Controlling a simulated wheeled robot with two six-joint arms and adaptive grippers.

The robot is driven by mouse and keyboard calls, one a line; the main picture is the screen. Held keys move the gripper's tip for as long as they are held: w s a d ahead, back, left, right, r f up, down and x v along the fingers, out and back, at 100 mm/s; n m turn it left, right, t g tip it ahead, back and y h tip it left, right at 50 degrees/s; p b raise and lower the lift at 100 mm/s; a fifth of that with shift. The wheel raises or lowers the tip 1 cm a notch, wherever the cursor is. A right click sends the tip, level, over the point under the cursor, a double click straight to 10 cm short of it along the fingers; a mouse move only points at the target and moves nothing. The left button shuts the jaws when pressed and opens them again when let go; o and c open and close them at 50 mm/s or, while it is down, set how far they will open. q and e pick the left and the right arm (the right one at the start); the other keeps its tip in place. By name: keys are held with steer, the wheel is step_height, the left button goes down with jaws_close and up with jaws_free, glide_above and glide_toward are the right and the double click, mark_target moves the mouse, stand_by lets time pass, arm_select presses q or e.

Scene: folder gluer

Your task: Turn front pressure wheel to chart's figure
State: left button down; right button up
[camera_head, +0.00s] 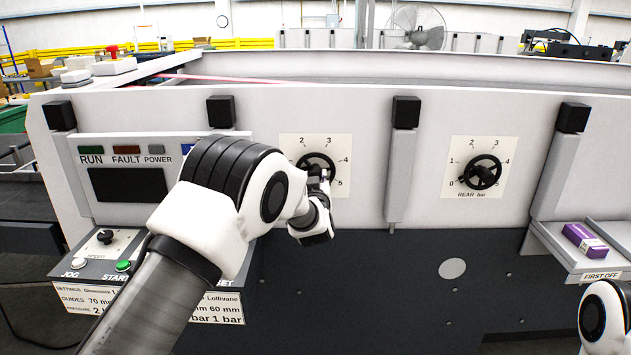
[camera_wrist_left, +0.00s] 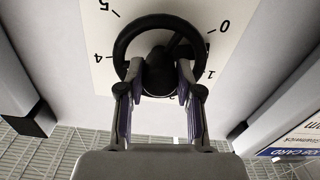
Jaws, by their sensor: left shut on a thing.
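The front pressure wheel (camera_head: 317,156) is a black handwheel on a white dial plate (camera_head: 288,146) in the head view, left of the rear wheel. In the left wrist view the wheel (camera_wrist_left: 122,45) shows with figures 0, 1, 4 and 5 around it. My left gripper (camera_wrist_left: 160,82) is shut on its middle, one finger on each side of the hub. My arm hides part of the dial in the head view, and the wheel's exact reading cannot be told. The settings chart (camera_head: 85,299) is at lower left, its middle hidden by my left arm. My right gripper is out of view.
The rear wheel (camera_head: 483,172) sits on its own dial, marked REAR bar. A control panel (camera_head: 125,185) with a dark screen is at left, with buttons below.

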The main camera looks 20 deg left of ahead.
arm_select(q)
steer(key=m, duration=0.2)
steer(key=shift+r+m, duration=0.15)
steer(key=shift+m, duration=0.25)
steer(key=m, duration=0.3)
steer(key=shift+a+m, duration=0.1)
steer(key=shift+m, duration=0.2)
steer(key=m, duration=0.6)
steer(key=shift+r+p, duration=0.1)
steer(key=shift+p, duration=0.3)
steer(key=m+p, duration=0.1)
steer(key=m, duration=0.5)
steer(key=shift+r+m, duration=0.1)
steer(key=shift+m, duration=0.3)
steer(key=m+p, duration=0.1)
steer(key=m, duration=0.2)
steer(key=shift+m, duration=1.9)
steer(key=c, duration=0.8)
jaws_free()
